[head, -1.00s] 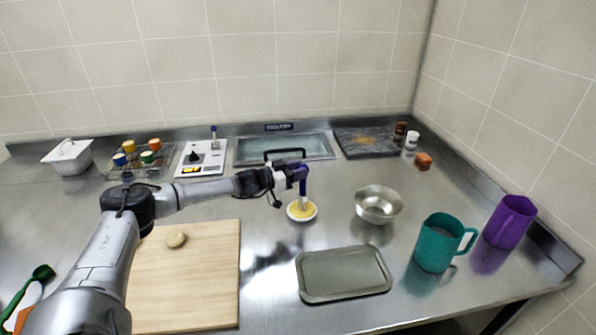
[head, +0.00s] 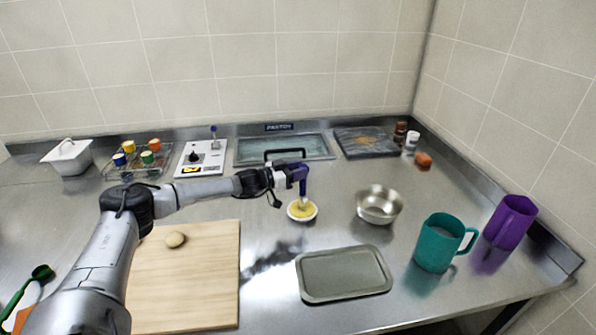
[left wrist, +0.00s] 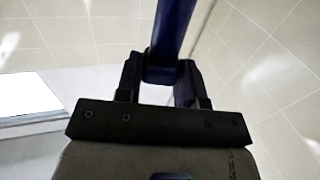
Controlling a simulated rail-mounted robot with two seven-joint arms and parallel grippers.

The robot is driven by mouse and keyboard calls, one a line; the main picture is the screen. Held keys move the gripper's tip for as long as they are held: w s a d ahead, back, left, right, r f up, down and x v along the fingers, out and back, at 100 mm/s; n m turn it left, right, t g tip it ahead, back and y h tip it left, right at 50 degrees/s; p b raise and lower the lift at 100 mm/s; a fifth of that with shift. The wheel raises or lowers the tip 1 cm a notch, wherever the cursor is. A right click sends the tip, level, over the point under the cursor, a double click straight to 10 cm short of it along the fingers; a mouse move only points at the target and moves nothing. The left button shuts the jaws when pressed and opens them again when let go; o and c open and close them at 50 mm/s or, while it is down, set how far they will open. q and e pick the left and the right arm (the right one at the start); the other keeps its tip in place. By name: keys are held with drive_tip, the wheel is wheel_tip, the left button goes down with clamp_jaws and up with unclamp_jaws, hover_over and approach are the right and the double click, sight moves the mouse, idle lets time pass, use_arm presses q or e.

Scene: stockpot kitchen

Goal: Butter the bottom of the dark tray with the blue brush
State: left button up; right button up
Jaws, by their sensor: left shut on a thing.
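The dark tray (head: 343,273) lies flat and empty on the steel counter, right of the cutting board. My left gripper (head: 300,173) is shut on the blue brush (head: 303,187), which hangs roughly upright with its head down in a small white bowl of yellow butter (head: 301,211). The bristles are partly hidden in the bowl. In the left wrist view the blue handle (left wrist: 173,30) sits between the fingers of my left gripper (left wrist: 162,75). The bowl stands behind the tray, apart from it. My right gripper is not in view.
A steel bowl (head: 379,205) stands right of the butter bowl. A teal jug (head: 438,243) and a purple jug (head: 508,221) stand right of the tray. Bare counter separates butter bowl and tray.

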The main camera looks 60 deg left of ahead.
use_arm(q)
drive_tip(key=shift+f+b, duration=0.25)
drive_tip(key=shift+b, duration=0.05)
idle(0.8)
drive_tip(key=shift+r, duration=0.1)
idle(0.5)
wheel_tip(320, 180, up, 7)
drive_tip(key=p, duration=0.3)
drive_tip(key=shift+p, duration=0.3)
drive_tip(key=shift+s, duration=0.1)
idle(0.4)
